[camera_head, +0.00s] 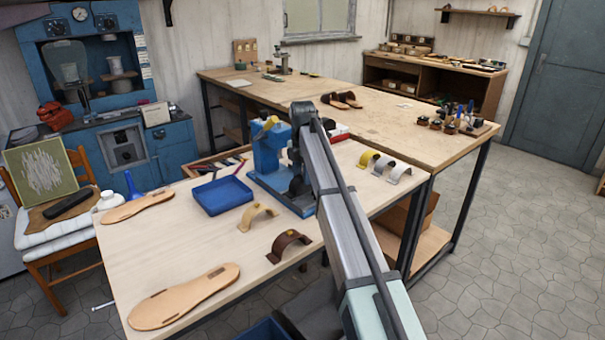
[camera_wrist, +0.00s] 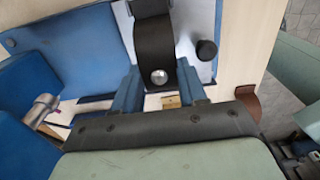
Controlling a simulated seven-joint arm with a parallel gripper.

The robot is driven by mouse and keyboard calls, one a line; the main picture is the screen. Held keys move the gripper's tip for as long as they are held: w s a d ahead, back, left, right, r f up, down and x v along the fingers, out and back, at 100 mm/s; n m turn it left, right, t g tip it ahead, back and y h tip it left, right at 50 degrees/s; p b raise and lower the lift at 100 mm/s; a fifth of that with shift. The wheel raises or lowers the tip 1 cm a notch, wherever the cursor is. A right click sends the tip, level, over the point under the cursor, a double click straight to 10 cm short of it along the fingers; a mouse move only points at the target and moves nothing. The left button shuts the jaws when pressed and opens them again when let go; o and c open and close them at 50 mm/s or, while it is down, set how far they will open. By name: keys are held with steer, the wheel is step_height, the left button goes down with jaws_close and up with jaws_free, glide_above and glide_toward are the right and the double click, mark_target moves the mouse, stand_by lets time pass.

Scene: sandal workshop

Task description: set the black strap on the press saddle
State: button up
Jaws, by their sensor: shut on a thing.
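In the wrist view, my gripper (camera_wrist: 158,88) is shut on the black strap (camera_wrist: 153,38), between its two blue fingers. A round silver stud shows on the strap near the fingers. In the head view my arm hides the strap and my fingers.
A blue tray (camera_head: 221,195) lies left of the press. A tan strap (camera_head: 257,216), a brown strap (camera_head: 288,244) and a sandal sole (camera_head: 184,296) lie in front. Yellow and white straps (camera_head: 398,172) lie right of my arm. A black knob (camera_wrist: 206,50) is beside the held strap.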

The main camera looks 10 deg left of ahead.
steer(key=shift+f, duration=0.3)
stand_by(0.5)
steer(key=o, duration=1.5)
steer(key=shift+r, duration=0.15)
steer(key=shift+r, duration=3.4)
